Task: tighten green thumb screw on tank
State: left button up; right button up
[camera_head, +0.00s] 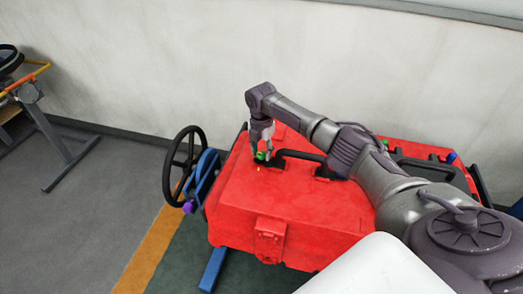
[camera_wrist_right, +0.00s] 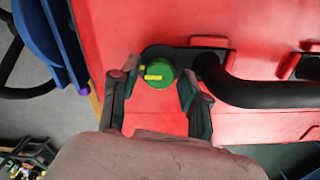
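The green thumb screw (camera_wrist_right: 160,75) sits on top of the red tank (camera_head: 300,205), beside the end of a black handle. It has a yellow mark, and another yellow mark lies just left of it in the right wrist view. In the head view the screw (camera_head: 261,156) shows partly behind my right gripper (camera_head: 262,148), which points down at it. In the right wrist view the fingers are spread apart, one on each side of the screw. A gap shows at the left finger; whether the right finger touches the screw I cannot tell. My left gripper is not in view.
The black handle (camera_wrist_right: 265,92) runs right from beside the screw. A black handwheel (camera_head: 183,166) on a blue frame stands left of the tank. A pale wall is behind it. The grey floor at the left is mostly clear.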

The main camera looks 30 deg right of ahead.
grip_shut()
jog(key=shift+m, duration=0.3)
